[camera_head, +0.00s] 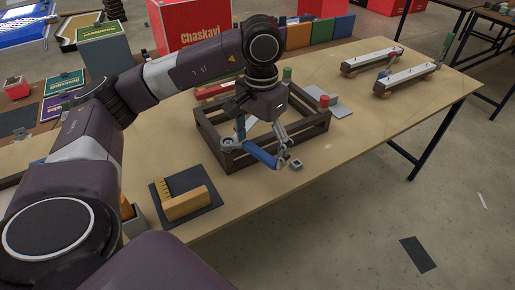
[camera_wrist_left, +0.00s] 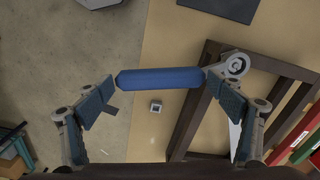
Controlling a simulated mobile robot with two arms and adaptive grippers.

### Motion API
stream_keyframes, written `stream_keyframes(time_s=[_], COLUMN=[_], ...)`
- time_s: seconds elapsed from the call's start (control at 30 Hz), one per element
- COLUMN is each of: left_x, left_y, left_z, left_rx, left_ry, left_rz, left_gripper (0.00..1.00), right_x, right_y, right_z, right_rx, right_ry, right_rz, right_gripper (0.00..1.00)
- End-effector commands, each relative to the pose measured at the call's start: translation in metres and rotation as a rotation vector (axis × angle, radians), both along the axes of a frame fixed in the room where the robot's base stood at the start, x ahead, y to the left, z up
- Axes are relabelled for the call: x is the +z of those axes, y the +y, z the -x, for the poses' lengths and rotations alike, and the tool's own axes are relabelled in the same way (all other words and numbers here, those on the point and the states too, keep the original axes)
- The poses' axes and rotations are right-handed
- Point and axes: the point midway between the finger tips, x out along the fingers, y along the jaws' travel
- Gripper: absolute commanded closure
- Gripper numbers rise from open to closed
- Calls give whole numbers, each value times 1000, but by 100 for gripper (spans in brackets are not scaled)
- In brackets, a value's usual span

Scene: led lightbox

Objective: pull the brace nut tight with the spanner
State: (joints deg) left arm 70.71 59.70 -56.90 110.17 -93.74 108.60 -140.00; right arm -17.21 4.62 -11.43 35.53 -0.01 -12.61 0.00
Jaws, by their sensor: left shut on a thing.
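The spanner's blue handle (camera_head: 260,153) shows at the near corner of the dark wooden frame (camera_head: 235,160). In the left wrist view the handle (camera_wrist_left: 160,78) lies crosswise between the fingers of my left gripper (camera_wrist_left: 163,98), which is shut on it with its fingers wide apart. A grey ring-shaped part (camera_wrist_left: 235,65) shows at the handle's right end, over the frame's edge. I cannot tell whether it is the spanner's head or a part on the frame. The brace nut cannot be made out for sure. My right gripper is not in view.
A small grey block with a dark centre (camera_head: 297,163) lies on the table (camera_head: 330,170) close to the frame. A yellow stepped block (camera_head: 185,203) sits on a dark mat at the front left. Two rail-like fixtures (camera_head: 372,62) stand at the far right. The table's right front is clear.

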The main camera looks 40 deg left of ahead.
Motion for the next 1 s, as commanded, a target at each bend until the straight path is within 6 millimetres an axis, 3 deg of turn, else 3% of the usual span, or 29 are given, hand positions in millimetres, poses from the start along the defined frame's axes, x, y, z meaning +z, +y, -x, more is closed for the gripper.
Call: stream_keyframes(time_s=[0.87,0.9,1.0], left_x=[20,20,20], left_y=[0,0,0], left_z=[-1,-1,-1], left_rx=[6,6,6], left_ry=[-1,-1,-1], left_rz=[1,1,1], left_gripper=[72,18,29], right_x=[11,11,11], right_y=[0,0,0], right_z=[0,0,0], right_rx=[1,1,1], right_ry=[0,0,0], right_rz=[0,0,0], right_gripper=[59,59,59])
